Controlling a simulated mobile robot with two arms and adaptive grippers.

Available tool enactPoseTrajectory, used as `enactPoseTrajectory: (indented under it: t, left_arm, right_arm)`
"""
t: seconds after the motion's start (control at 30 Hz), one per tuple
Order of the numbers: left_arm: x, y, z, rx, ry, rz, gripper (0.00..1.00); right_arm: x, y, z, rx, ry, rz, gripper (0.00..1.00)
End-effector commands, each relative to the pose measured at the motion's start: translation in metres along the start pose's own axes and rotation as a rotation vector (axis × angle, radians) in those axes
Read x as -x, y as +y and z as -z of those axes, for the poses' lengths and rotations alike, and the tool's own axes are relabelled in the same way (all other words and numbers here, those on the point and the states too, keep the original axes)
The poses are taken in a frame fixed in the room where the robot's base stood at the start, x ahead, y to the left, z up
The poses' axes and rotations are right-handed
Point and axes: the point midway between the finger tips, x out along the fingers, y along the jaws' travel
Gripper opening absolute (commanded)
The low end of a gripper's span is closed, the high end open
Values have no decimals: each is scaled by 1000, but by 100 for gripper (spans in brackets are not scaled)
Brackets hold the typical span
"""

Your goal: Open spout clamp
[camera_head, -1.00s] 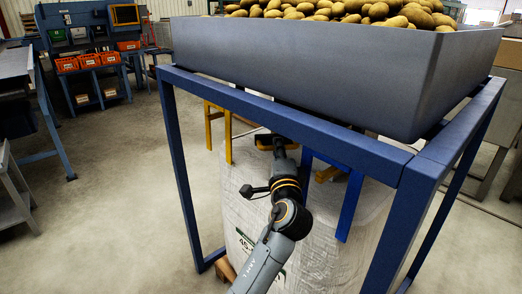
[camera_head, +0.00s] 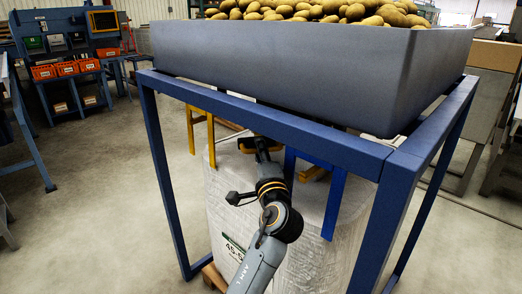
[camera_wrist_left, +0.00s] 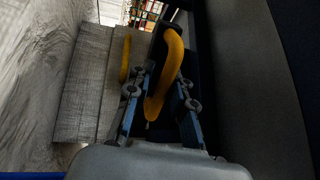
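A curved yellow bar (camera_wrist_left: 172,60), which looks like a handle, shows in the left wrist view. I cannot tell for sure that it belongs to the spout clamp. My left gripper (camera_wrist_left: 165,85) has its two blue-grey fingers apart, one on each side of this bar. A gap shows beside the bar, and firm contact cannot be made out. In the head view my left gripper (camera_head: 262,152) is below the grey hopper (camera_head: 300,75), above the big white bag (camera_head: 320,250). The spout is hidden there by the hopper and the frame. My right gripper is not in view.
A blue steel frame (camera_head: 160,170) carries the hopper full of potatoes (camera_head: 310,10) and surrounds the bag and my arm. Yellow uprights (camera_head: 210,140) and a blue post (camera_head: 334,205) stand close by. Open concrete floor (camera_head: 100,200) lies to the left.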

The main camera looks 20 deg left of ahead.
Motion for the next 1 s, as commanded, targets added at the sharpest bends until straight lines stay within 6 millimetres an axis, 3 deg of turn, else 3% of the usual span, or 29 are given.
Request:
enactPoseTrajectory:
  t: [0.23,0.63,1.0]
  left_arm:
    - [9,0,1,1,4,1,21]
    - [68,0,-1,2,0,-1,21]
    - [75,0,-1,0,-1,0,21]
  right_arm:
    - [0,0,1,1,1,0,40]
    - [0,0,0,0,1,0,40]
    - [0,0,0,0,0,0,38]
